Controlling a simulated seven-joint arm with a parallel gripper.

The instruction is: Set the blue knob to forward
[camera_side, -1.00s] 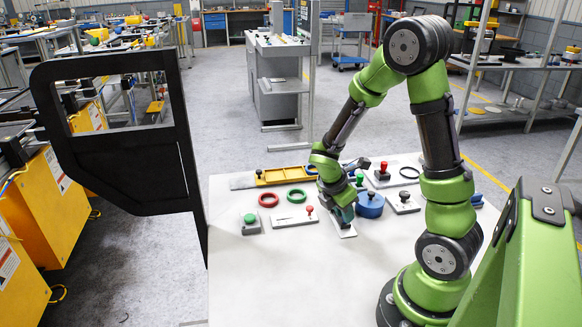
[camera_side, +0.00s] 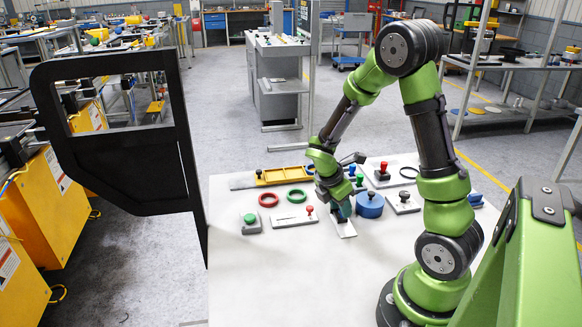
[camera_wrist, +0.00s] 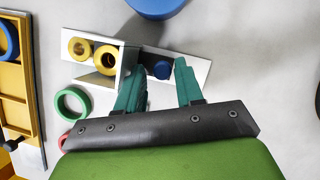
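The blue knob (camera_wrist: 161,69) shows in the wrist view on a pale rectangular plate (camera_wrist: 193,66). My gripper (camera_wrist: 160,75) is open, with its two teal fingers apart and the knob in the gap between them. I cannot tell whether either finger touches the knob. In the side view my gripper (camera_side: 340,211) points down at the plate (camera_side: 345,230), and the knob there is hidden behind the fingers. The knob's setting cannot be read.
A blue round block (camera_side: 370,206) stands close right of my gripper. A plate with a red knob (camera_side: 309,210), a green ring (camera_side: 297,196) and a red ring (camera_side: 268,200) lie left. A yellow tray (camera_side: 284,175) lies behind. The table's front (camera_side: 290,285) is clear.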

